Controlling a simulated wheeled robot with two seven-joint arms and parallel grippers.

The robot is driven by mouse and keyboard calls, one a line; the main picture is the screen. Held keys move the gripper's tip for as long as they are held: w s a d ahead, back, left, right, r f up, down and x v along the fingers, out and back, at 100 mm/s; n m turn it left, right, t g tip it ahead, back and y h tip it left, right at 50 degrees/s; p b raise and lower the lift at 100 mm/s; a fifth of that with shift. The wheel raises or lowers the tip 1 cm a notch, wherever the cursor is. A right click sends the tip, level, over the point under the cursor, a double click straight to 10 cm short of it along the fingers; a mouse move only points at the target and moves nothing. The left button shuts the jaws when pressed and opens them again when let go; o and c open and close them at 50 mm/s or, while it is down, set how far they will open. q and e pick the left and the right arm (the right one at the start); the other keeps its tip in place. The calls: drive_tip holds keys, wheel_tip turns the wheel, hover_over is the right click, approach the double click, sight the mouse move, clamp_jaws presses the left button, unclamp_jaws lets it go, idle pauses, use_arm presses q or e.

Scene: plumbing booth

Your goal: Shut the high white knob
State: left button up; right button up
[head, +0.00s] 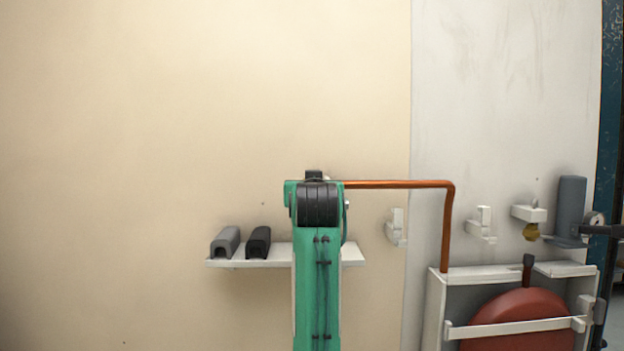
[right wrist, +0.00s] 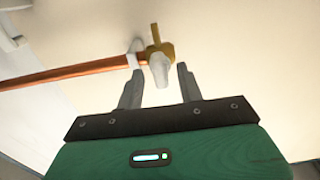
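The white knob (right wrist: 160,73) sits on a brass valve (right wrist: 155,48) at the end of a copper pipe (right wrist: 65,74) in the right wrist view. My right gripper (right wrist: 158,76) is open, its two fingers apart on either side of the knob's tip, with visible gaps. I cannot tell how far the knob reaches in depth between them. In the head view my green right arm hides the knob and valve; the copper pipe (head: 400,184) runs rightward from behind it and bends down. My left gripper is in neither view.
A white shelf (head: 275,263) holds a grey channel piece (head: 225,242) and a black one (head: 258,242). White wall brackets (head: 481,226), a dark grey cylinder (head: 571,206) and a cabinet with a red round tank (head: 520,318) stand right. The wall at upper left is bare.

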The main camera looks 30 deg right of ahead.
drive_tip(key=shift+w+d, duration=0.1)
drive_tip(key=shift+w, duration=0.05)
drive_tip(key=c, duration=0.8)
drive_tip(key=shift+m, duration=0.3)
drive_tip(key=m+b, duration=0.2)
drive_tip(key=m, duration=0.6)
drive_tip(key=m+b, duration=0.2)
drive_tip(key=m, duration=0.7)
drive_tip(key=shift+d+f, duration=0.15)
drive_tip(key=shift+m, duration=0.3)
